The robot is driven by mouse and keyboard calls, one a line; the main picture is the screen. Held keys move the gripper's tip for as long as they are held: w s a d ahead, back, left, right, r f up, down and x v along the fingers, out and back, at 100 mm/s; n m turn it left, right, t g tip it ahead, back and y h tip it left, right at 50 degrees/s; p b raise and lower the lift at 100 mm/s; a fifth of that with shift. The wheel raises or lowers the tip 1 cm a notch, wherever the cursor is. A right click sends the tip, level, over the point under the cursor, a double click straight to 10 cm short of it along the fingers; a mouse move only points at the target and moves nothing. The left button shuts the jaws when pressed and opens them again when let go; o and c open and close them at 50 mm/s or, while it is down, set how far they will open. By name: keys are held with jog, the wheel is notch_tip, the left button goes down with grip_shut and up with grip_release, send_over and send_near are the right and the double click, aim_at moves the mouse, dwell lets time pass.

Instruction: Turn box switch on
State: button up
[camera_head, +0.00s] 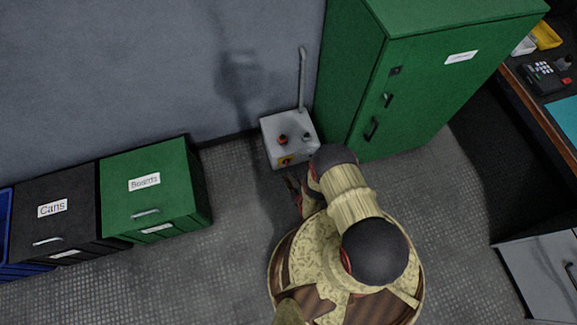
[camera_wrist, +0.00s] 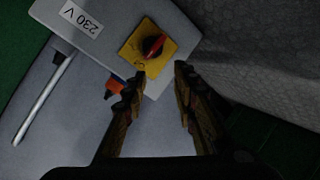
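The grey switch box (camera_head: 290,138) stands on the floor against the wall, left of the green cabinet. In the wrist view its front face (camera_wrist: 112,32) bears a "230 V" label and a yellow plate (camera_wrist: 131,51) with a red rotary switch (camera_wrist: 153,45). The switch's knob looks tilted, and I cannot read its position. My gripper (camera_wrist: 159,75) is open, with its two fingers apart and nothing between them. The fingertips are just short of the red switch and appear not to touch it. In the head view my gripper (camera_head: 292,184) is in front of the box, partly hidden by my arm.
A green cabinet (camera_head: 432,85) stands close on the box's right. A grey pipe (camera_head: 302,78) rises from the box. An orange-red part (camera_wrist: 113,87) shows beside the left finger. Green "Boards" (camera_head: 150,190) and black "Cans" (camera_head: 55,215) bins stand left; a workbench is at right.

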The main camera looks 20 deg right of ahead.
aim_at(287, 163)
jog(key=w+d+f+m+h+b, duration=0.1)
jog(key=w+f+m+b, duration=0.2)
jog(key=w+m, duration=0.4)
jog(key=shift+w+d+m, duration=0.25)
jog(key=shift+w+m, duration=0.15)
jog(key=shift+m, duration=1)
jog(key=shift+r, duration=0.1)
jog(key=c, duration=0.3)
jog(key=c, duration=0.4)
grip_shut()
